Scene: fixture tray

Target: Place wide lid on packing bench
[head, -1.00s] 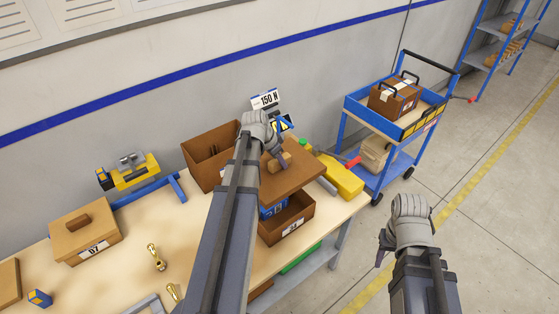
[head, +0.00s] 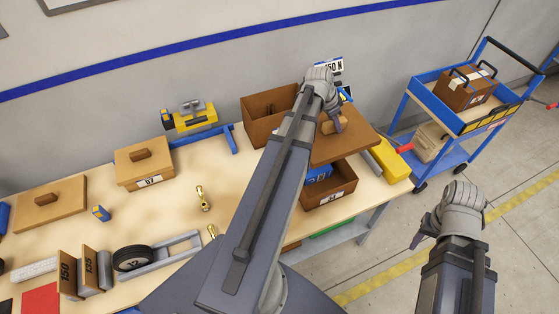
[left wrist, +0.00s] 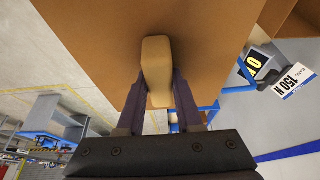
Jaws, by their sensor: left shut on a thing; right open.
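My left gripper (head: 336,122) is shut on the wooden handle (left wrist: 157,72) of a wide brown lid (head: 350,147). The lid's flat board also fills the upper part of the left wrist view (left wrist: 90,30), with the handle between both fingers. In the head view the lid appears over the back part of an open brown box (head: 330,195) at the right end of the packing bench (head: 235,185); I cannot tell whether they touch. My right gripper (head: 421,238) is open and empty, off the bench's right end.
A tall open brown box (head: 262,132) stands behind my left arm. A lidded box marked 07 (head: 140,175), another handled lid (head: 60,195) and brass parts (head: 203,200) lie further left. A yellow item (head: 390,158) sits at the right edge; a blue cart (head: 430,100) stands beyond.

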